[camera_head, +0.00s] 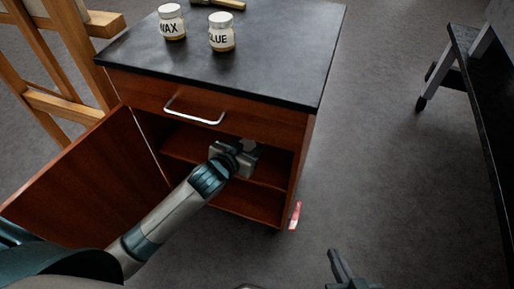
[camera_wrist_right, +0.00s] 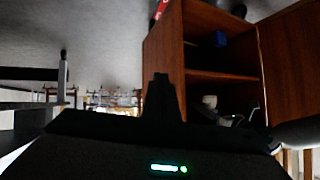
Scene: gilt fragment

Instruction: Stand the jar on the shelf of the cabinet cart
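Two white jars with brown bases, labelled WAX (camera_head: 172,21) and GLUE (camera_head: 221,32), stand upright on the cart's dark top. The cabinet cart (camera_head: 215,95) has its door (camera_head: 95,180) open to the left and an inner shelf (camera_head: 270,172). My left gripper (camera_head: 247,150) reaches into the opening above the shelf; its fingertips are hidden. In the right wrist view, a small pale object (camera_wrist_right: 209,101) is near it inside the cabinet, possibly a jar; I cannot tell whether it is held. My right gripper (camera_head: 340,266) appears shut and empty, low outside the cart; its fingers (camera_wrist_right: 163,98) stand together.
A closed drawer with a silver handle (camera_head: 195,112) is above the opening. A tool (camera_head: 220,3) lies on the cart top. A wooden easel (camera_head: 55,100) stands left, a dark table (camera_head: 485,90) right. A red-and-white item (camera_head: 295,215) is at the cart's lower right. Floor between is clear.

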